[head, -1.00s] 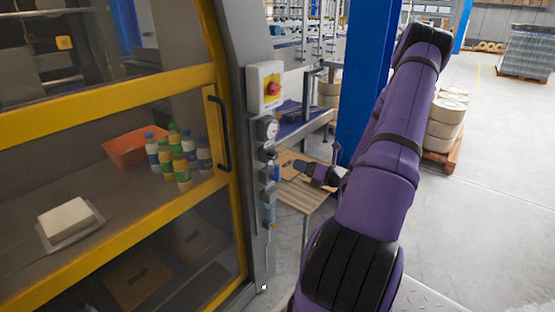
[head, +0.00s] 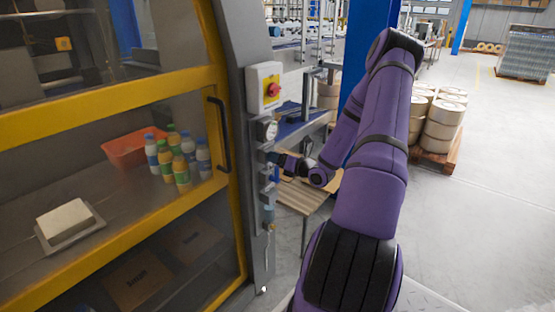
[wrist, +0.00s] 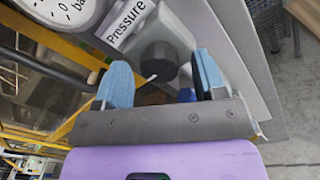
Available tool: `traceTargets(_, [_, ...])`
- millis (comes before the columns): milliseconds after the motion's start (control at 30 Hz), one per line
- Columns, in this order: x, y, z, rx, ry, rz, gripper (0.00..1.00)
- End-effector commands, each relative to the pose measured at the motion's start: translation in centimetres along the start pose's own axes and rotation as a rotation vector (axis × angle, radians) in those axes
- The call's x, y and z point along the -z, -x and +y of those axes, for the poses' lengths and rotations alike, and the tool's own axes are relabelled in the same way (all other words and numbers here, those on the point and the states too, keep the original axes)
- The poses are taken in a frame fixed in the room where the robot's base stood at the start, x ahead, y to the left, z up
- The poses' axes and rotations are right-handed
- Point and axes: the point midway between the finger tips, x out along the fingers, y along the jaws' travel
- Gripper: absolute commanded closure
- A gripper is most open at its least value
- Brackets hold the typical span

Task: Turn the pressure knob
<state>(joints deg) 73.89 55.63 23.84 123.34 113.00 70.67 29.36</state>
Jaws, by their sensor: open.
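The pressure knob (wrist: 158,63) is a black round knob with a white pointer mark, in the wrist view under the "Pressure" label (wrist: 127,22). My gripper (wrist: 160,82) is open, with one blue-padded finger on each side of the knob in that view. I cannot tell whether either pad touches it. In the head view my gripper (head: 276,158) is at the machine's post, just below the round gauge (head: 267,130). The knob itself is hidden there behind my gripper.
A red rotary switch on a yellow plate (head: 265,88) sits above the gauge on the post. The yellow-framed door with a black handle (head: 221,135) is just left. A small wooden table (head: 303,197) stands behind, below my wrist.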

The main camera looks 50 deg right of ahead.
Motion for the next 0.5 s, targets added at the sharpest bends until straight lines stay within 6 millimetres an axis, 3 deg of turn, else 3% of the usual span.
traceTargets(133, [0.0, 0.01, 0.0, 0.0, 0.0, 0.0, 0.36])
traceTargets(333, [-0.01, 0.02, 0.01, 0.0, 0.0, 0.0, 0.82])
traceTargets(500, [-0.01, 0.02, 0.01, 0.0, 0.003, 0.0, 0.85])
